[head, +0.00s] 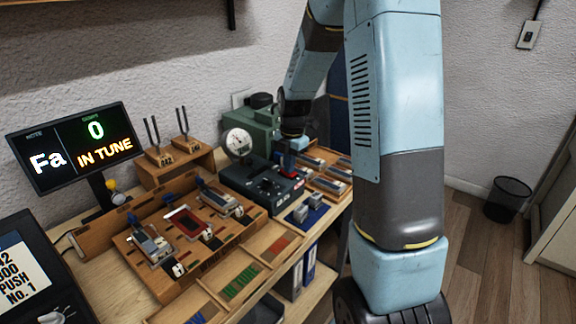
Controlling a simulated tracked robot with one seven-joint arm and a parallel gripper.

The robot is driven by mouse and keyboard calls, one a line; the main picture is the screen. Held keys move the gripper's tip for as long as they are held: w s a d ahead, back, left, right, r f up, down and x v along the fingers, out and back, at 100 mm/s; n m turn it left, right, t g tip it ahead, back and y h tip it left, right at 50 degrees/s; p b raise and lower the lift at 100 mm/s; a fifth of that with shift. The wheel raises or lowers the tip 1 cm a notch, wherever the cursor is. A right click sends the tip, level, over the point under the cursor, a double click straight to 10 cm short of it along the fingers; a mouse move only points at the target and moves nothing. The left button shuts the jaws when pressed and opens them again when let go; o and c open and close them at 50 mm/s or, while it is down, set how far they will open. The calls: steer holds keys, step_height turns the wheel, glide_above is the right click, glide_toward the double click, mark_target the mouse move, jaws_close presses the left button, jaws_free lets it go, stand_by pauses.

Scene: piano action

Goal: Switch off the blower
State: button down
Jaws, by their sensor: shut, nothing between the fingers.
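A dark box (262,184) with knobs and a small red part on its top panel stands on the bench, with a round white dial gauge (238,142) rising at its back left. Behind it is a green machine (258,126) with a black round top. I cannot tell from the small lettering which of these is the blower, and the switch's position is not readable. My gripper (287,163) points down, shut and empty, over the back right end of the dark box. I cannot tell if it touches anything. My arm hides part of the area behind.
A wooden action tray (190,222) is left of the dark box, with coloured parts trays (240,282) in front. Tuning forks stand on a wooden block (178,168). A monitor (70,150) reads "Fa 0 IN TUNE". Open floor and a bin (507,199) lie at right.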

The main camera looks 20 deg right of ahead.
mark_target(292, 174)
step_height(292, 174, up, 14)
steer(key=shift+s+d+f, duration=0.15)
steer(key=shift+s+d, duration=0.1)
steer(key=shift+s, duration=0.2)
steer(key=shift+w+t, duration=0.3)
steer(key=shift+w, duration=0.25)
stand_by(0.3)
steer(key=f, duration=0.4)
steer(key=w+f, duration=0.1)
steer(key=f, duration=0.8)
steer(key=shift+w+a+f, duration=0.2)
steer(key=shift+a+f, duration=0.15)
steer(key=shift+a, duration=0.05)
